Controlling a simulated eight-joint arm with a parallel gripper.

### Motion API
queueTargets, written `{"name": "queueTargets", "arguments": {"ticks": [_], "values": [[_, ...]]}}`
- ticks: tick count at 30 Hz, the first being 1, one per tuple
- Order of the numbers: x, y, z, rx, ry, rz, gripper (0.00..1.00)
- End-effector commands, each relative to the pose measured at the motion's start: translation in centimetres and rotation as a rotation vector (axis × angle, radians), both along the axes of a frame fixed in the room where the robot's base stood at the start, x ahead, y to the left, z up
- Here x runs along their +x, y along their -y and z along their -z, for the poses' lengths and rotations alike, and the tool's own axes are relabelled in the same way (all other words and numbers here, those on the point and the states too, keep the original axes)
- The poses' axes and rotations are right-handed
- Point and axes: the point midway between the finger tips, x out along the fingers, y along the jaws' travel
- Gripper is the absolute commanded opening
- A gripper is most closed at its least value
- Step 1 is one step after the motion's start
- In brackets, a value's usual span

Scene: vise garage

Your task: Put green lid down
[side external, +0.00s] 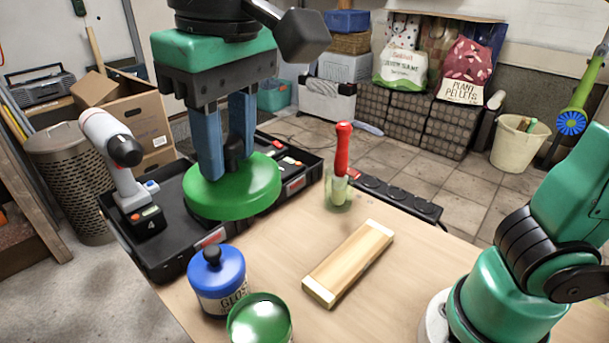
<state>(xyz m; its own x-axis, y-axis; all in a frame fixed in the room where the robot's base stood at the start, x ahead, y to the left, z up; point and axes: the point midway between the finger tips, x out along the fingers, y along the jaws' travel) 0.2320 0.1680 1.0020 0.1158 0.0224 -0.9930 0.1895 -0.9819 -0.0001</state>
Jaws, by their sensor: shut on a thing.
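The green lid (232,196) is a round disc with a black knob on top. My gripper (237,158) is shut on the lid's black knob. The lid hangs roughly level, in front of the black tray in the picture, and how high it is above the surface is hard to tell. A green, shiny-topped pot (259,322) stands at the front edge of the table, partly cut off by the frame. A blue-lidded jar (216,282) labelled "GLOS" stands to its upper left, with a black knob on its lid.
A wooden block (348,264) lies mid-table. A red-handled tool stands in a glass (338,190) behind it. A cordless drill (122,165) stands in the black tray (165,262) at the left. A black power strip (398,200) runs along the back edge. Bare table lies around the block.

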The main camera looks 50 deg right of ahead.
Motion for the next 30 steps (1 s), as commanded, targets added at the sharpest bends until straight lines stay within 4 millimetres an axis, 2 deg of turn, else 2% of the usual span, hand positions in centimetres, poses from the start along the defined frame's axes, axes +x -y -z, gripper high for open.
{"name": "queueTargets", "arguments": {"ticks": [6, 9, 12, 15, 20, 30], "values": [[5.9, 5.7, 2.8, 0.0, -0.003, 0.038, 0.0], [8.0, 8.9, 4.2, 0.001, -0.002, 0.047, 0.0], [9.2, 11.7, 5.4, 0.001, 0.0, 0.052, 0.0], [9.9, 13.6, 6.1, 0.001, 0.002, 0.052, 0.0], [10.3, 14.9, 7.6, 0.002, 0.003, 0.051, 0.0], [10.3, 14.8, 15.1, 0.001, 0.003, 0.05, 0.0]]}}
